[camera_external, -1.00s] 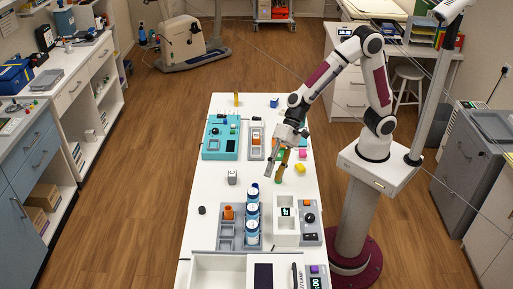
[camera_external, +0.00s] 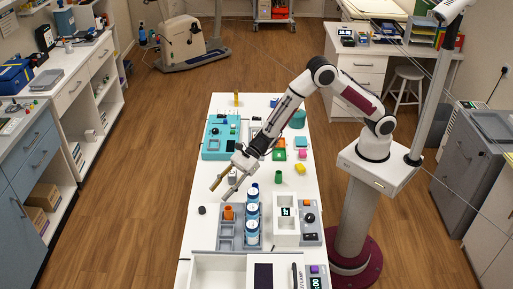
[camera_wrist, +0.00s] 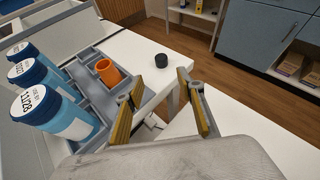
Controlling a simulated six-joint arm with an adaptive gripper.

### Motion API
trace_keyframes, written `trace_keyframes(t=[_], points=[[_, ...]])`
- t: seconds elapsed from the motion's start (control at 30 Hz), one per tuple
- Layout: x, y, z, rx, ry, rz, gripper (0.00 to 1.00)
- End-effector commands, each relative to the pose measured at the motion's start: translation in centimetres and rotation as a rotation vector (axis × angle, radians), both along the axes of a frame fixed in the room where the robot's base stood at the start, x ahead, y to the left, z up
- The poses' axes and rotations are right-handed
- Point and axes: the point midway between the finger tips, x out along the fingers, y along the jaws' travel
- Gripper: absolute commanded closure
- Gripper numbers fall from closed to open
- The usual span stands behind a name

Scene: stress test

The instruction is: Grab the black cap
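The black cap (camera_external: 202,210) is a small dark cylinder standing alone on the white table, near its left edge. In the wrist view the black cap (camera_wrist: 161,60) sits beyond my fingertips, between the two fingers as seen there, and nothing touches it. My gripper (camera_external: 221,189) is above the table, up and to the right of the cap in the outside view. In the wrist view my gripper (camera_wrist: 160,80) has its two yellow-padded fingers wide apart with nothing between them.
A grey tray (camera_external: 226,244) with an orange cup (camera_external: 228,212) stands right of the cap. Blue-and-white bottles (camera_external: 252,212) with labelled lids stand beside it. The table around the cap is clear, with its left edge (camera_external: 188,215) close by.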

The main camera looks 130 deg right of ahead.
Motion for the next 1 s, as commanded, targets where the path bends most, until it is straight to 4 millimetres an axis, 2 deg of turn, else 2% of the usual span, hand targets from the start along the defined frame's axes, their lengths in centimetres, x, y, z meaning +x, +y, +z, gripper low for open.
trace_keyframes(t=[0.2,0.63,1.0], points=[[1.1,-0.9,-0.2,0.082,-0.037,-0.064,0.62],[1.4,-0.9,-0.3,0.084,-0.038,-0.065,0.62],[3.4,-0.7,-1.2,0.084,-0.038,-0.065,0.62]])
